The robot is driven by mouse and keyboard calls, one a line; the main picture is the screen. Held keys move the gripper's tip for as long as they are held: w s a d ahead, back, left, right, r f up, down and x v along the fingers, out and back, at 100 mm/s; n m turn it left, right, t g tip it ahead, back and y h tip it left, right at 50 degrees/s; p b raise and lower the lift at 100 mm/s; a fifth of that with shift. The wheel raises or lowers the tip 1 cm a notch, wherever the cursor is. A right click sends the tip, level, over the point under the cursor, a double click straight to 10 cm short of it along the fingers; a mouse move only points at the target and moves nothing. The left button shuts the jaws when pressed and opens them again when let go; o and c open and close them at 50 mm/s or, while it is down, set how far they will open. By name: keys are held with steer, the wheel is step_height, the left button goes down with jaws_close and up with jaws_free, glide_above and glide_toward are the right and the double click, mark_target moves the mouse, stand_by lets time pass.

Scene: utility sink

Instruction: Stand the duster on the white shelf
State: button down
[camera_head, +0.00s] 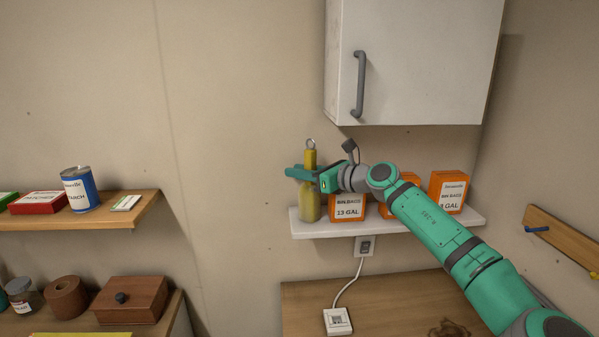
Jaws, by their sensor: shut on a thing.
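The duster (310,207) is a yellow, upright, bottle-shaped thing with a metal ring at its top. It is at the left end of the white shelf (386,229), under the wall cabinet. My gripper (308,176) reaches in from the right and is shut around the duster's upper part, hiding a band of it. The duster's lower end is at the shelf's level; I cannot tell for sure whether it touches the shelf.
Several orange bin bag boxes (348,209) stand on the shelf right of the duster, partly behind my arm. The white cabinet (420,60) hangs above. A socket (364,245) is below the shelf. Wooden shelves (75,217) with goods are at left.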

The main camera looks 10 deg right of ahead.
steer(key=shift+f, duration=0.15)
steer(key=c, duration=1.8)
jaws_free()
steer(key=shift+a, duration=0.1)
steer(key=v, duration=1.2)
